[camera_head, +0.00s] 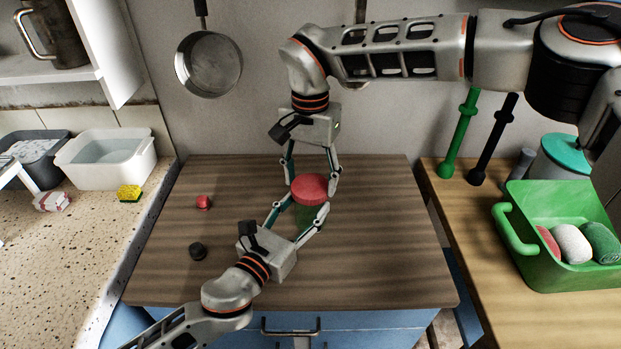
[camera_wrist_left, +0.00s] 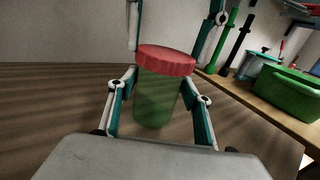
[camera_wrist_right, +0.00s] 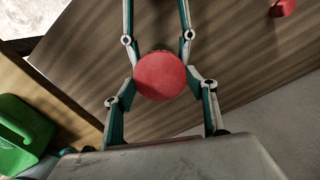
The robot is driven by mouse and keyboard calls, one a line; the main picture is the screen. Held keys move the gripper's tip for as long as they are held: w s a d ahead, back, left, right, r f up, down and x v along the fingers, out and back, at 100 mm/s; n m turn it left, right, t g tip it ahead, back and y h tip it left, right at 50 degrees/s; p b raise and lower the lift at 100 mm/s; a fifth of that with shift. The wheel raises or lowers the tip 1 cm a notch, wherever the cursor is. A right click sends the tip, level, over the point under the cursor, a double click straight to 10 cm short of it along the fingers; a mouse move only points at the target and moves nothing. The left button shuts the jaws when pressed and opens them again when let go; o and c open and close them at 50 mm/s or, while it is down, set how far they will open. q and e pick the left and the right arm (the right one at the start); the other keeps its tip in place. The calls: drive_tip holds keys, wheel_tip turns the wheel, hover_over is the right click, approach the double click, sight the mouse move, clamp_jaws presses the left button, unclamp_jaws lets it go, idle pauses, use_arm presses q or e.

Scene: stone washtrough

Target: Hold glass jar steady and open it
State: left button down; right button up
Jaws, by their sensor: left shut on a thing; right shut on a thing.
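The glass jar (camera_head: 306,214) is green with a red lid (camera_head: 310,187) and stands upright on the wooden worktop. The jar body (camera_wrist_left: 155,98) and the lid (camera_wrist_left: 166,59) show in the left wrist view, with the lid seated on top. My left gripper (camera_head: 300,218) comes in low from the front left and is shut on the jar's body. My right gripper (camera_head: 311,186) reaches down from above and behind and is shut on the lid. From above, the lid (camera_wrist_right: 160,76) lies between the right gripper's fingers and hides the jar.
A green crate (camera_head: 560,278) stands on the right counter, and a white basin (camera_head: 105,172) and sponge (camera_head: 130,193) on the left. A pan (camera_head: 209,64) hangs behind.

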sight(310, 185)
drive_tip(key=shift+r, duration=0.95)
drive_tip(key=shift+r, duration=2)
use_arm(q)
drive_tip(key=c, duration=0.9)
unclamp_jaws()
